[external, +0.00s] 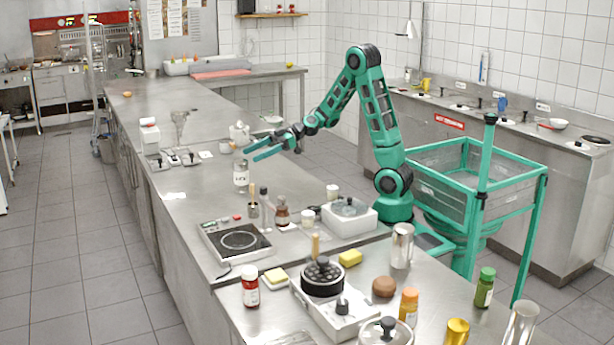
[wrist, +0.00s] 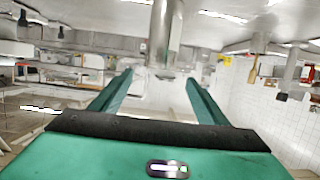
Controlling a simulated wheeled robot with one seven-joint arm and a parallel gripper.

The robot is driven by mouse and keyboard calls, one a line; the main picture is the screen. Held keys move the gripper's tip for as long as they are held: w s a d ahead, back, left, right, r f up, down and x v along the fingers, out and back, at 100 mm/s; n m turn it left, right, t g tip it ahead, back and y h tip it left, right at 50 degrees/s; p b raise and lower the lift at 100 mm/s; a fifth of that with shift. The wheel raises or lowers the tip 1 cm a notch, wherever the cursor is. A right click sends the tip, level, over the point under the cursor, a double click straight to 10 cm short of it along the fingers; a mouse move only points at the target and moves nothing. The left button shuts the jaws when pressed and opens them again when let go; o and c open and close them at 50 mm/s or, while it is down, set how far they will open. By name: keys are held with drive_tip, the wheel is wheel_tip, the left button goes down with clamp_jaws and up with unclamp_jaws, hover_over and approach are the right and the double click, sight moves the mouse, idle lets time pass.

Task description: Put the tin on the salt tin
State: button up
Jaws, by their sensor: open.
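My gripper (external: 250,153) is open and stretches left over the far part of the long steel counter. Its two green fingers also show in the wrist view (wrist: 158,88), apart, with nothing held between them. A pale labelled container (external: 241,173), which looks like the salt tin, stands upright on the counter just below the fingertips in the picture; its label is too small to read surely. A small tin-like item (external: 225,147) stands to the left of the fingertips, but I cannot tell whether it is the tin. Neither is recognisable in the wrist view.
A white pitcher-like thing (external: 239,132) stands behind the fingers. A hotplate (external: 238,241), a brown bottle (external: 282,212) and a white appliance (external: 349,217) stand nearer. The near counter holds a black pan (external: 322,279), a gold tin (external: 457,332) and several jars.

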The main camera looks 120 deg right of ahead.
sight(243, 166)
drive_tip(key=w+f, duration=0.4)
drive_tip(key=w, duration=0.1)
drive_tip(key=shift+w+f, duration=0.25)
drive_tip(key=shift+f, duration=0.05)
drive_tip(key=x, duration=0.5)
drive_tip(key=shift+f, duration=0.25)
drive_tip(key=c, duration=1.5)
drive_tip(key=shift+r, duration=0.1)
drive_tip(key=shift+c, duration=0.2)
drive_tip(key=shift+r, duration=0.1)
